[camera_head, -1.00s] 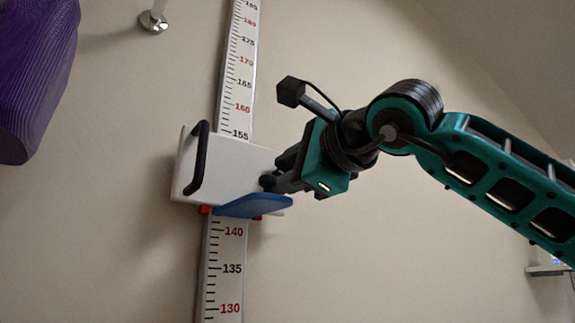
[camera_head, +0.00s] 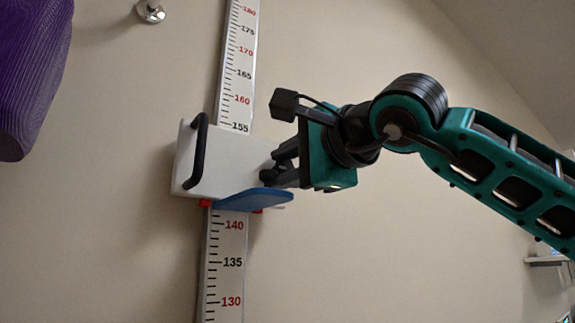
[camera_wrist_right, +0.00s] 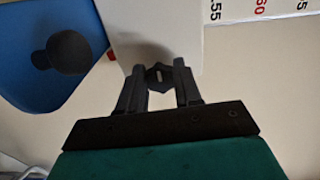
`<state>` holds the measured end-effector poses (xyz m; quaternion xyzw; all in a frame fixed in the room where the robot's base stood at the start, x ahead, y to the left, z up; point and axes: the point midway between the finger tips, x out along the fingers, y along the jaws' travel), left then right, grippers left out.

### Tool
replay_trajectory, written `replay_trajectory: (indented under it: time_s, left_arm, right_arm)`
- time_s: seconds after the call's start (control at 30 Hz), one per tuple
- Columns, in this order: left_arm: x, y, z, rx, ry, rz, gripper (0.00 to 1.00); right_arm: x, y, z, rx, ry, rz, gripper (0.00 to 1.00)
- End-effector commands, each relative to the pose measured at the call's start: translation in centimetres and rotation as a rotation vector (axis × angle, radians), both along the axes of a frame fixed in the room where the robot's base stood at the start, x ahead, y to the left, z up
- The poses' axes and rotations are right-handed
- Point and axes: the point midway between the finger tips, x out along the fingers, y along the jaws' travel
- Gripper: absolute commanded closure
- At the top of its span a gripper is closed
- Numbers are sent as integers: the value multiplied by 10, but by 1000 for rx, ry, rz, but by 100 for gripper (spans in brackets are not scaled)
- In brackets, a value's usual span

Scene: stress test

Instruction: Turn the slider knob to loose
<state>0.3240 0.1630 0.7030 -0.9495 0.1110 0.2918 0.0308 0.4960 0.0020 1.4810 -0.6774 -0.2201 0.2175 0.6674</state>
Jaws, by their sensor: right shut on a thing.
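The white slider (camera_head: 210,165) sits on the wall-mounted height scale (camera_head: 225,260), just below the 155 mark, with a blue headpiece (camera_head: 245,200) along its lower edge. My right gripper (camera_head: 272,168) reaches the slider's right side. In the right wrist view, my right gripper (camera_wrist_right: 159,68) is shut on the small dark slider knob (camera_wrist_right: 158,77) at the edge of the white slider (camera_wrist_right: 150,30). The fingers hide the knob in the head view, and its turn marking is not readable. My left gripper is not in view.
A black bar handle (camera_head: 196,150) is on the slider's left side. A dark ball (camera_wrist_right: 68,52) shows against the blue headpiece in the right wrist view. A purple object (camera_head: 30,80) is at upper left, and a metal wall fitting (camera_head: 151,11) is at the top.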

Motion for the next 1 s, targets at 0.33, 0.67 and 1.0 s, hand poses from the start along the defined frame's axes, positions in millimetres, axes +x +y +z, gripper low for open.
replay_trajectory:
  time_s: [0.33,0.67,1.0]
  left_arm:
    - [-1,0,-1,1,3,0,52]
    - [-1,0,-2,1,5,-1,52]
    - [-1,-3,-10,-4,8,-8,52]
  right_arm:
    - [0,-1,2,1,-4,-2,44]
    - [-2,-2,0,0,-2,-1,41]
    - [-51,-38,0,1,-7,-2,41]
